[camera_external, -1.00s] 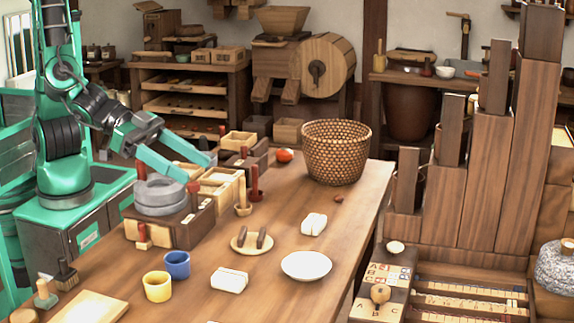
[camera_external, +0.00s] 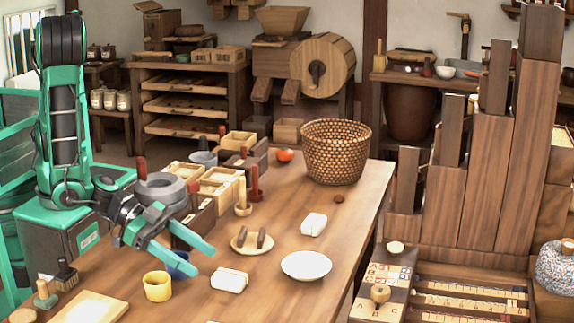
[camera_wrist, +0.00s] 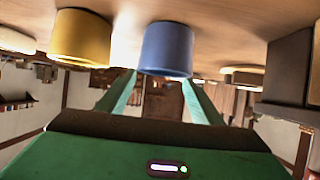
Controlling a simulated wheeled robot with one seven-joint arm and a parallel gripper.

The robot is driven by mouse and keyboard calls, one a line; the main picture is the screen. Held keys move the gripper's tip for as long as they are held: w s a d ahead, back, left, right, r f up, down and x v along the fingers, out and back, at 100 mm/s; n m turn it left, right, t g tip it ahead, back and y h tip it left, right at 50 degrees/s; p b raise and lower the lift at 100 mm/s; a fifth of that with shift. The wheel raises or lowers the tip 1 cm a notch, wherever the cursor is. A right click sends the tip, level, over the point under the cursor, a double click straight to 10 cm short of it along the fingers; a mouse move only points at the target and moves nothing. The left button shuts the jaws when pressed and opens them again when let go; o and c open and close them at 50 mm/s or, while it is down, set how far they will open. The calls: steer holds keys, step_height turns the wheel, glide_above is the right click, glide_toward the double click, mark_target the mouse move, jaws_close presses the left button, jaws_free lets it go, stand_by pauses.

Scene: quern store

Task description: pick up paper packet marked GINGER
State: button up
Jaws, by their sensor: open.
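Two white paper packets lie on the wooden table: a nearer one (camera_external: 229,281) right of the yellow cup, and a farther one (camera_external: 313,224) beyond the plate. Their markings are too small to read, so I cannot tell which says GINGER. My gripper (camera_external: 204,261) is open, its teal fingers angled down to the right, above and left of the nearer packet and apart from it. It partly hides the blue cup. In the wrist view, my fingers (camera_wrist: 158,80) point toward the blue cup (camera_wrist: 168,50), with nothing seen between them.
The yellow cup (camera_external: 157,286) stands close to my gripper. A white plate (camera_external: 306,265), a round board with dark pieces (camera_external: 252,242), grey stone rings (camera_external: 161,191) and wooden boxes (camera_external: 219,187) are around. A woven basket (camera_external: 336,153) stands at the back. The table's right side is fairly clear.

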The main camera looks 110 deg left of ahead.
mark_target(220, 273)
steer(key=shift+x, duration=3.8)
steer(key=c, duration=1.2)
